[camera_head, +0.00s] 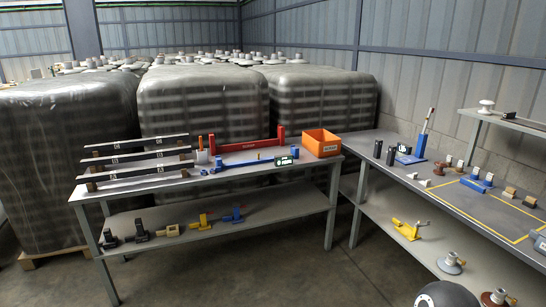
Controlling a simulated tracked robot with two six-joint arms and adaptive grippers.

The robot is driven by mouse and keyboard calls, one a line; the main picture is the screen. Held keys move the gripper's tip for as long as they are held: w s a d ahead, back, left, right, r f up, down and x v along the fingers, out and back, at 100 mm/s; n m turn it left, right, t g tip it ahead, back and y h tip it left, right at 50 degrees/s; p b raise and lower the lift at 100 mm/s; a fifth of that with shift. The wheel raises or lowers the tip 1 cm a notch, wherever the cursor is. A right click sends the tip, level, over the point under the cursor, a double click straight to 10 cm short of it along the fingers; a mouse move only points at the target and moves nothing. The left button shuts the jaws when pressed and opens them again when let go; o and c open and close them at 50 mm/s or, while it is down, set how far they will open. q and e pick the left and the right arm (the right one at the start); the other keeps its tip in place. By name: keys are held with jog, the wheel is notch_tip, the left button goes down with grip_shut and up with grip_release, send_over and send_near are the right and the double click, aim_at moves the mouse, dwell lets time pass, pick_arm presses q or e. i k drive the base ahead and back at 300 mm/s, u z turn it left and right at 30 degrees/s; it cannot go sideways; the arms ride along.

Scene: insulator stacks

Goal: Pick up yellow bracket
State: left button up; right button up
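Several yellow pieces could be the yellow bracket, and I cannot tell which one is meant. A bright yellow piece (407,230) with a grey rod end lies on the lower shelf of the right table. On the lower shelf of the left table stand a pale yellow block-like piece (168,231) and an upright yellow piece (203,221). Nothing touches these pieces. Neither of my grippers is in view.
The right table (399,172) holds small parts. Insulators (451,264) stand on its lower shelf. Wrapped pallets (205,100) stand behind. Floor between tables is clear.

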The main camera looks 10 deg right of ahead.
aim_at(411, 233)
jog(key=z, duration=0.1)
jog(key=i, duration=1.35)
jog(key=z, duration=0.55)
jog(key=i, duration=1.6)
jog(key=z, duration=0.7)
jog(key=i, duration=0.6)
jog(key=z, duration=0.15)
